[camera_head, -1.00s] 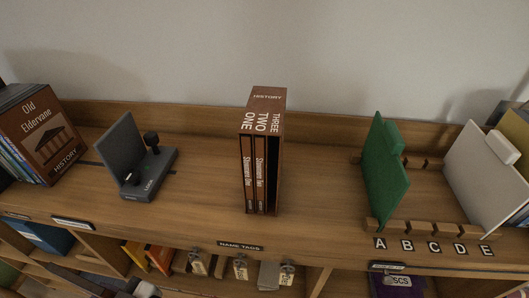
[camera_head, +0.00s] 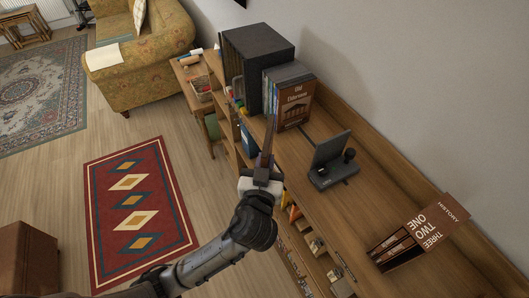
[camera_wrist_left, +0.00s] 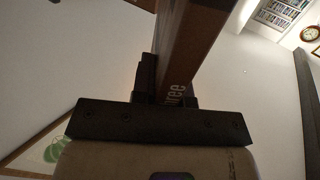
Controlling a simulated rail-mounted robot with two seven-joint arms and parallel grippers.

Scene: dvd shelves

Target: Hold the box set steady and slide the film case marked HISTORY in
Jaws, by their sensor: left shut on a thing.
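The brown box set (camera_head: 432,232) stands on the shelf top at the right of the head view, with HISTORY, ONE, TWO and THREE on its top. Its open front shows case spines, partly in shadow. My left gripper (camera_head: 262,178) is shut on a thin brown film case (camera_head: 268,138), held upright and seen nearly edge-on, in front of the row of cases and well away from the box set. In the left wrist view the held case (camera_wrist_left: 188,40) rises from the jaws, with letters ending "ree" on its edge. My right gripper is not in view.
A brown Old Eldervane case (camera_head: 296,104) ends a row of cases beside a dark block (camera_head: 258,50). A dark grey stand (camera_head: 332,160) with a black knob lies between that row and the box set. Bare shelf top lies around the stand.

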